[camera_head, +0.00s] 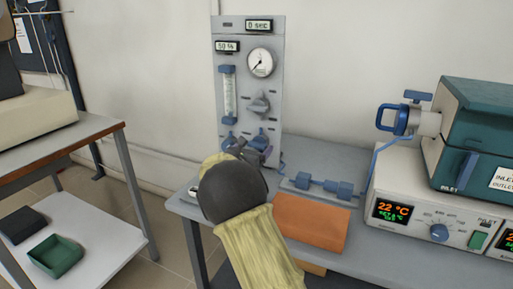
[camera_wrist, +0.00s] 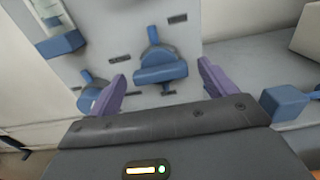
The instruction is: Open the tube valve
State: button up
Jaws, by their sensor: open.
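A grey gas panel (camera_head: 276,60) stands upright at the back of the bench. Low on it are blue valve knobs; one larger knob (camera_wrist: 160,68) shows in the wrist view, with a smaller knob (camera_wrist: 90,90) to its left. My gripper (camera_wrist: 161,87) is open, its purple fingers on either side of the larger knob in the picture. I cannot tell whether they touch it. In the head view my wrist hides most of the gripper and part of the lower panel. A blue-handled valve (camera_head: 393,120) sits on the furnace tube end.
A teal tube furnace (camera_head: 480,118) on a white controller (camera_head: 411,224) stands at right.

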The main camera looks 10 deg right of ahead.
jog(key=shift+x, duration=1.2)
jog(key=shift+c, duration=0.2)
jog(key=c, duration=0.9)
jog(key=shift+c, duration=0.2)
